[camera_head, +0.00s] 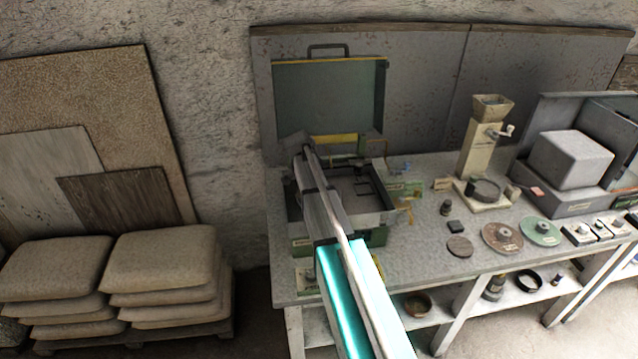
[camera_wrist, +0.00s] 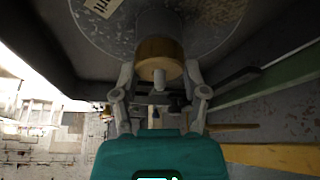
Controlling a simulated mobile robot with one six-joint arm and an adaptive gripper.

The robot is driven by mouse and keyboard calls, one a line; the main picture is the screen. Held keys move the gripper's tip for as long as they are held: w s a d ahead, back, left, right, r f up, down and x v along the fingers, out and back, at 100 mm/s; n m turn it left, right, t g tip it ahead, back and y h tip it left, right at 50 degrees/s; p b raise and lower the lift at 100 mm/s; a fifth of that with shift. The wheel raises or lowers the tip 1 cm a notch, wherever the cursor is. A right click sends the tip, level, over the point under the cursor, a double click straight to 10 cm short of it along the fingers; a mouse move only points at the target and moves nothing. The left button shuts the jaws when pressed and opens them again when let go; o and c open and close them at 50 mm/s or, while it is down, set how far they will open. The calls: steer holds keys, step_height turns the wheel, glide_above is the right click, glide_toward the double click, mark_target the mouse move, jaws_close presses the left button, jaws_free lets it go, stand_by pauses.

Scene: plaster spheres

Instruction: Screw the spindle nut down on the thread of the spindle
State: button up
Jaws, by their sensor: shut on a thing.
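In the wrist view the spindle nut (camera_wrist: 150,55) is a brass-coloured round collar in front of a large speckled grey disc (camera_wrist: 215,22) with a label. The pale round end of the spindle (camera_wrist: 159,75) shows at the middle of the nut. My gripper (camera_wrist: 160,71) has one finger on each side of the nut and is shut on it. The thread and the far side of the nut are hidden. In the head view my arm reaches over the open case on the bench, and the nut and fingertips cannot be made out there.
The open case (camera_head: 330,92) has its lid raised at the back of the bench (camera_head: 400,262). A brown disc (camera_head: 502,238), a green disc (camera_head: 541,232) and a hopper device (camera_head: 479,150) stand to the right. Stacked sacks (camera_head: 160,258) are on the left.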

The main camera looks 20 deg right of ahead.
steer(key=o, duration=1.4)
steer(key=shift+c, duration=0.2)
steer(key=shift+c, duration=1.4)
